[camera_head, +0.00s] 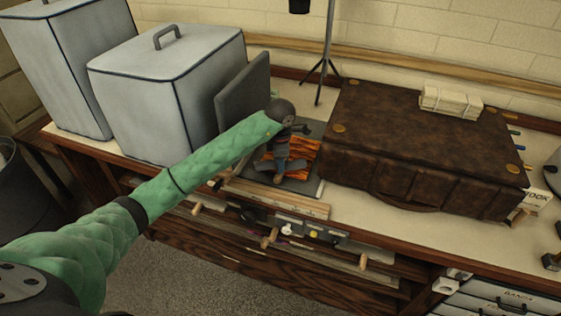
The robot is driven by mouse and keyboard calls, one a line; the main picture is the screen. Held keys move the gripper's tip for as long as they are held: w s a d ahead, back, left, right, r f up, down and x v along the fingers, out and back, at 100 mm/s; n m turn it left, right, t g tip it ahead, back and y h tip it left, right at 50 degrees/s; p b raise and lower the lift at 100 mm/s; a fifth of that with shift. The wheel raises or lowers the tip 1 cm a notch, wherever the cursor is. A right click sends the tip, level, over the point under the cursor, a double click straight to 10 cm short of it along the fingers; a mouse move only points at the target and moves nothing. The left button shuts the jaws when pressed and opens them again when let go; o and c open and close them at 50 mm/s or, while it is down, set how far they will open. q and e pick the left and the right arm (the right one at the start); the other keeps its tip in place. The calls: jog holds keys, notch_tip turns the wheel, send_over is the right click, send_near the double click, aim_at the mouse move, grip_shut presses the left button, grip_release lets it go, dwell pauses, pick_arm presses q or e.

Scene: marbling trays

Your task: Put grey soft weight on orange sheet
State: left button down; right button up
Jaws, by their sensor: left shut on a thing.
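The orange sheet (305,146) has dark wavy marbling and lies in a flat dark grey tray (313,187) at the middle of the counter. My left gripper (281,166) reaches down from the green-sleeved arm over the left part of the sheet. It is shut on a small grey thing, seemingly the grey soft weight (295,164), low over the sheet's front edge. The gripper hides part of the weight and of the sheet. I cannot tell whether the weight touches the sheet. My right gripper is not in view.
A dark upright panel (243,92) and a pale lidded box (165,85) stand left of the tray. A brown leather case (420,140) stands close on its right, with a pale bundle (450,101) on top. A black tripod stand (325,68) is behind. Drawers with wooden handles line the front.

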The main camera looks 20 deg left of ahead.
pick_arm(q)
jog(key=shift+f, duration=0.35)
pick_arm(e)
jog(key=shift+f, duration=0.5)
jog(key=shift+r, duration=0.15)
pick_arm(q)
jog(key=c, duration=1)
grip_release()
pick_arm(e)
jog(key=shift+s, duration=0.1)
pick_arm(q)
jog(key=shift+r, duration=0.4)
notch_tip(320, 180, up, 11)
jog(key=p, duration=0.3)
jog(key=shift+r, duration=0.1)
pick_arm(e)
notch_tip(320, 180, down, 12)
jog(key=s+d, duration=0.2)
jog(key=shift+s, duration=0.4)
